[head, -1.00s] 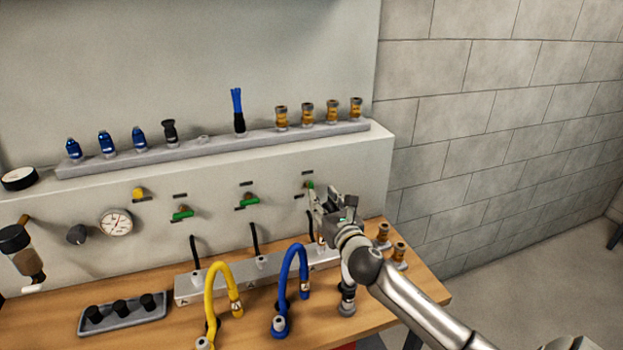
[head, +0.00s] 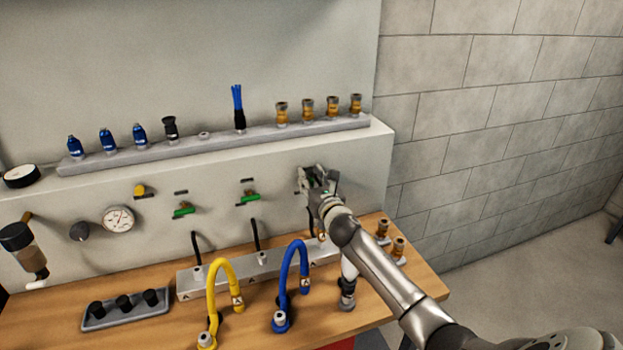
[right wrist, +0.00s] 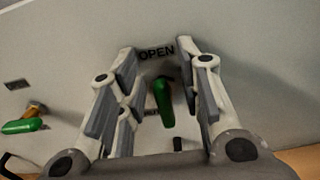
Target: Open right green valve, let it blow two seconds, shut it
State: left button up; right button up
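The right green valve handle (right wrist: 163,100) shows in the right wrist view between my right gripper's fingers, lengthwise up and down in that picture, near an OPEN label (right wrist: 157,52). My right gripper (right wrist: 157,95) is open, with one finger on each side of the handle and gaps visible beside it. In the head view my right gripper (head: 315,178) is at the panel and hides most of this valve. The middle green valve (head: 249,197) and left green valve (head: 184,210) lie roughly level. My left gripper is not in view.
A blue hose (head: 300,262) and a yellow hose (head: 213,285) arch up below the panel by a grey manifold bar (head: 225,276). Brass fittings (head: 398,246) stand on the bench's right. A ledge (head: 215,147) with several fittings runs above the valves.

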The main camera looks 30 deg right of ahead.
jog(key=shift+c, duration=0.9)
grip_shut()
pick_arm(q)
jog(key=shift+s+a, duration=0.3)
